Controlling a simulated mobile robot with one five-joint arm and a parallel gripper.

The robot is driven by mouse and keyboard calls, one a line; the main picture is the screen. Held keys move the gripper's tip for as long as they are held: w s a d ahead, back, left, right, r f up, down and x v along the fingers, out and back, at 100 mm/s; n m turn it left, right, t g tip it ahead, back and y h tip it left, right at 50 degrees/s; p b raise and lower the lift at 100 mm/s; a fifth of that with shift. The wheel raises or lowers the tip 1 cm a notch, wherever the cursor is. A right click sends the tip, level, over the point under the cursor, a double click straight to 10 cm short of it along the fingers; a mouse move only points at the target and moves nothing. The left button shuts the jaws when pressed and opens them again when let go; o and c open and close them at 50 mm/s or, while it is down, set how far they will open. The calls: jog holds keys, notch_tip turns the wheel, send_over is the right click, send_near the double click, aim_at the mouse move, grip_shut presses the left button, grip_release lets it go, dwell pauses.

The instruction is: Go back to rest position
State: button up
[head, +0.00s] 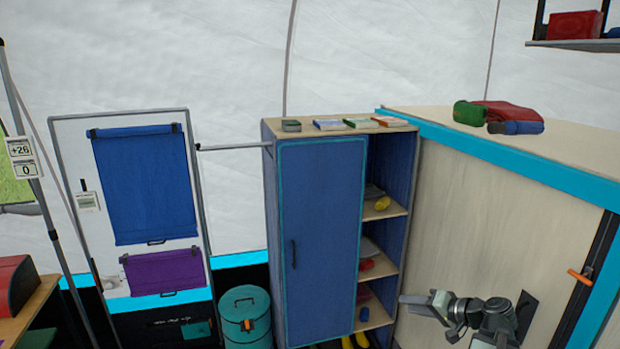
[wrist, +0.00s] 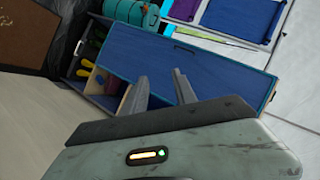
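My gripper (head: 418,302) is at the lower right of the head view, held up in front of the pale wood panel and to the right of the blue cabinet (head: 318,240). In the wrist view its two grey fingers (wrist: 158,92) stand apart with nothing between them. Beyond them the blue cabinet door (wrist: 195,75) shows tilted. The arm is bent, and its lower part runs out of the head view at the bottom.
Open shelves (head: 384,212) beside the cabinet door hold several small items. A teal bin (head: 246,312) stands left of the cabinet. A whiteboard (head: 75,160) carries blue and purple panels. A pale wood unit (head: 455,235) with a blue edge fills the right.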

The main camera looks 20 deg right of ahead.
jog(key=w+a+f+n+g+h, duration=0.1)
jog(key=a+f+n+g, duration=0.3)
jog(key=a, duration=1.3)
jog(key=a+f+n+g+h, duration=0.3)
jog(key=a+f+g, duration=0.4)
jog(key=a, duration=1.1)
jog(key=shift+w+a+f+n+g+h, duration=0.25)
jog(key=shift+w+f+n+g, duration=0.2)
jog(key=shift+f, duration=0.5)
jog(key=shift+s, duration=0.1)
